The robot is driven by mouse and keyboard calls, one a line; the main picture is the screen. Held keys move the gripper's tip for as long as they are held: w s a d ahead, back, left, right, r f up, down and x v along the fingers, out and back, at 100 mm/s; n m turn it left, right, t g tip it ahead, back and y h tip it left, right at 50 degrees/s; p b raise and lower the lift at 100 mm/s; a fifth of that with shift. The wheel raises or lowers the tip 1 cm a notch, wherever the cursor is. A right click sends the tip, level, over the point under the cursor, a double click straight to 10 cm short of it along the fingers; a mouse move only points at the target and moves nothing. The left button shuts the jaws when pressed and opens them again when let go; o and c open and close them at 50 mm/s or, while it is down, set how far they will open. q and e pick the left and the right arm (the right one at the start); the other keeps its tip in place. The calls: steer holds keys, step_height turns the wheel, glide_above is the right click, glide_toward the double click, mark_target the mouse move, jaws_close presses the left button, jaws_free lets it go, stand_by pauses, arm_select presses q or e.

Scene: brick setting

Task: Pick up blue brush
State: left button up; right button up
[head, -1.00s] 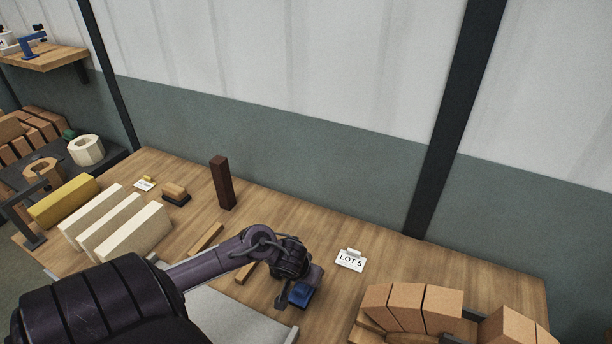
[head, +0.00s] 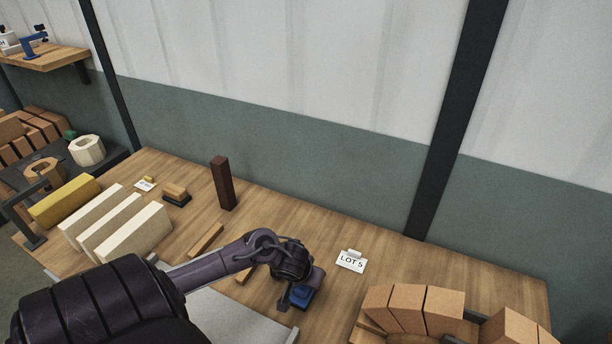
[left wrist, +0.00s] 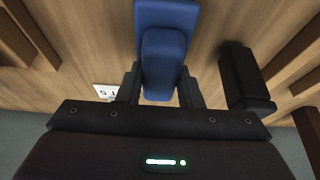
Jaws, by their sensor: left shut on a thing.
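The blue brush (head: 302,295) is at the end of my left arm in the head view, over the front middle of the wooden table. It fills the upper middle of the left wrist view (left wrist: 165,50). My left gripper (head: 297,290) is shut on the brush, with one dark finger on each side of its raised grip in the left wrist view (left wrist: 160,88). The arm and gripper hide part of the brush in the head view. I cannot tell whether the brush touches the table. My right gripper is not in view.
A LOT 5 sign (head: 351,261) stands right of the brush. A brick arch (head: 420,310) is at the right front. A dark upright block (head: 222,183), a brown brush (head: 176,194) and pale bricks (head: 133,233) are to the left. The table's back right is clear.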

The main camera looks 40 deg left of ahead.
arm_select(q)
step_height(320, 180, up, 20)
steer(key=p, duration=0.8)
steer(key=shift+p, duration=0.35)
